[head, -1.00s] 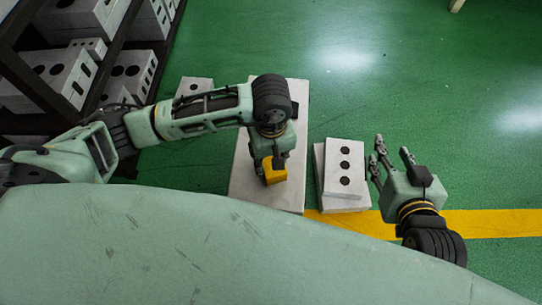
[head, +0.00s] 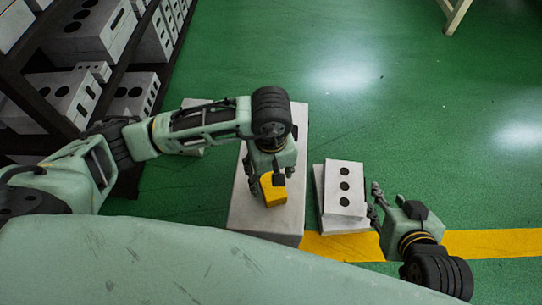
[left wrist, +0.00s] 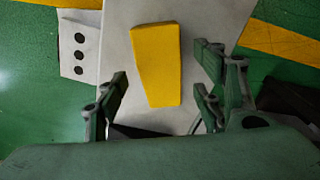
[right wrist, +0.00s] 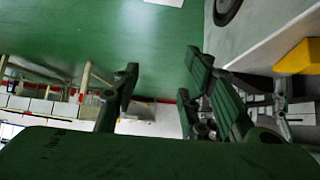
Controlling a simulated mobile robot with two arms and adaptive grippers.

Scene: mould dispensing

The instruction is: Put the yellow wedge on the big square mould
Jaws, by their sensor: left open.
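The yellow wedge (head: 272,191) lies on top of a large plain pale block (head: 266,222), which looks like the big square mould. In the left wrist view the wedge (left wrist: 156,65) lies flat on the pale top (left wrist: 117,50). My left gripper (head: 272,180) is over the wedge, with its fingers (left wrist: 160,100) spread and nothing between them; they partly hide the wedge in the head view. My right gripper (head: 375,207) is to the right of the block, empty, with fingers (right wrist: 160,85) apart. The wedge's edge (right wrist: 300,57) shows in the right wrist view.
A smaller stack of pale blocks (head: 344,190) with three dark holes stands between the large block and my right gripper. Another pale block (head: 193,103) is partly behind my left arm. Shelves of moulds (head: 60,97) stand at the left. Green floor (head: 400,110) beyond is clear.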

